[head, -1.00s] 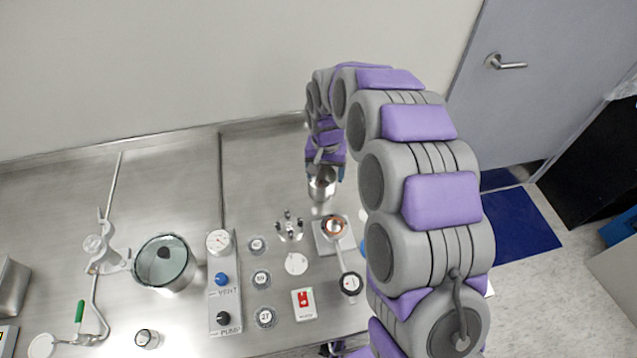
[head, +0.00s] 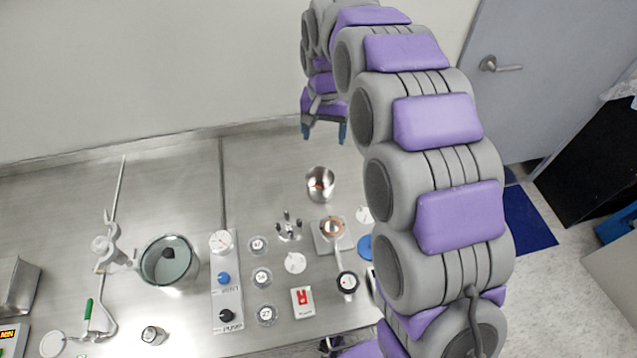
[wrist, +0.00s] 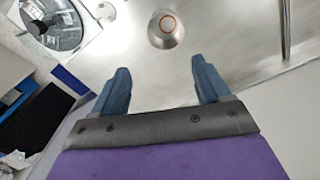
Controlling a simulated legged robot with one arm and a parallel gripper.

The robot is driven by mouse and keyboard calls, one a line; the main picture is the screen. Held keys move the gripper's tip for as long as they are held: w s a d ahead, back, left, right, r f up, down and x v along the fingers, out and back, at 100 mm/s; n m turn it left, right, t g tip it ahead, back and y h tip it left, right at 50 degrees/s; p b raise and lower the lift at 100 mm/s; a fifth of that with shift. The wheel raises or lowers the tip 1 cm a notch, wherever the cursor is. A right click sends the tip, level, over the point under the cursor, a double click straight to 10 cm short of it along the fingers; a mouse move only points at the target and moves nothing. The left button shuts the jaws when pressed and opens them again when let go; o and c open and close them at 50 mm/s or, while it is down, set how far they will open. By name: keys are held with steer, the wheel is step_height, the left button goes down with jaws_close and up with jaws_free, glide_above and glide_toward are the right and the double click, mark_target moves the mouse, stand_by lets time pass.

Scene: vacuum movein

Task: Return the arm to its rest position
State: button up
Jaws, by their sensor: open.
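My gripper (head: 324,134) is open and empty, pointing down above the back of the steel bench (head: 270,165). Its two blue fingers are well apart in the wrist view (wrist: 160,82). My purple and grey arm is raised and arches over the right side of the bench in the head view. A small metal cup (head: 320,184) stands on the bench below and in front of my gripper, apart from the fingers. The cup also shows in the wrist view (wrist: 166,28), beyond the fingertips.
A grey door (head: 560,70) is at the right.

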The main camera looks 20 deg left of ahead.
steer(key=shift+a+r, duration=0.1)
steer(key=shift+r, duration=0.45)
steer(key=s+d+r, duration=0.3)
steer(key=s+d, duration=0.3)
steer(key=d, duration=0.4)
steer(key=s+d+r, duration=0.2)
steer(key=s+d, duration=0.4)
steer(key=d, duration=0.4)
steer(key=s+d+f+m+g, duration=0.1)
steer(key=s+d, duration=0.4)
steer(key=s, duration=0.6)
steer(key=s+d+f, duration=0.2)
steer(key=s+d, duration=0.4)
steer(key=s, duration=0.4)
steer(key=shift+s+d+m+g, duration=0.25)
steer(key=shift+s+m+g, duration=0.1)
steer(key=shift+m+g, duration=0.05)
steer(key=shift+a, duration=0.1)
